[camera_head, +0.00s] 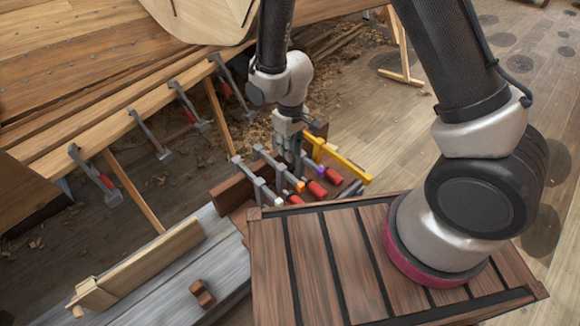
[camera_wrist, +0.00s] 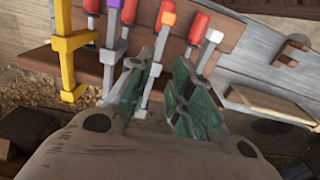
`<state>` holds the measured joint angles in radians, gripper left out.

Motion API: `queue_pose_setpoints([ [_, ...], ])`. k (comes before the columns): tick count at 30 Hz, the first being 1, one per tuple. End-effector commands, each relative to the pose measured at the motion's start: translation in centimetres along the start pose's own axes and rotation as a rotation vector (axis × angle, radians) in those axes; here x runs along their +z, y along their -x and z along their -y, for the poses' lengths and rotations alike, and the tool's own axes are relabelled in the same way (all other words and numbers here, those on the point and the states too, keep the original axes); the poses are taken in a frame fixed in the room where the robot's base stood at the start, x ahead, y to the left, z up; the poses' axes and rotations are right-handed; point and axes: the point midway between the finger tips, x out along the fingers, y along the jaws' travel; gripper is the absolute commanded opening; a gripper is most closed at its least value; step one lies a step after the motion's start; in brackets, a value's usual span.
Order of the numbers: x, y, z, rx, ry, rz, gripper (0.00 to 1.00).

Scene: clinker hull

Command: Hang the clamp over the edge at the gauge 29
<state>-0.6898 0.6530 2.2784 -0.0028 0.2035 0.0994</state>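My gripper (camera_head: 288,150) points down over the clamp rack (camera_head: 232,190). In the wrist view its two green fingers (camera_wrist: 158,80) are spread apart. The bar of the orange-tipped clamp (camera_wrist: 167,19) passes between or just below them; I cannot tell whether they touch it. The purple-tipped clamp (camera_wrist: 114,30) and yellow clamp (camera_wrist: 70,55) are left of it, the white-tipped clamp (camera_wrist: 214,36) right. Several clamps, one of them near the left end (camera_head: 95,178), hang along the edge of the hull plank (camera_head: 110,122). No gauge number is readable.
A slatted wooden box top (camera_head: 330,260) lies in front, under my arm. A grey bench (camera_head: 220,255) holds a wooden plank piece (camera_head: 150,265) and a small brown block (camera_head: 202,293). Wooden props stand under the hull. Shavings cover the floor there; the right floor is open.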

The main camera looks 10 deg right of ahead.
Motion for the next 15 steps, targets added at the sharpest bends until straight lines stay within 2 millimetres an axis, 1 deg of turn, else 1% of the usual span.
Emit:
queue_pose_setpoints([
  [1,0.1,-0.7,0.0,0.000,0.000,0.004,0.21],
  [15,0.1,-6.9,0.0,0.000,-0.001,0.004,0.21],
])
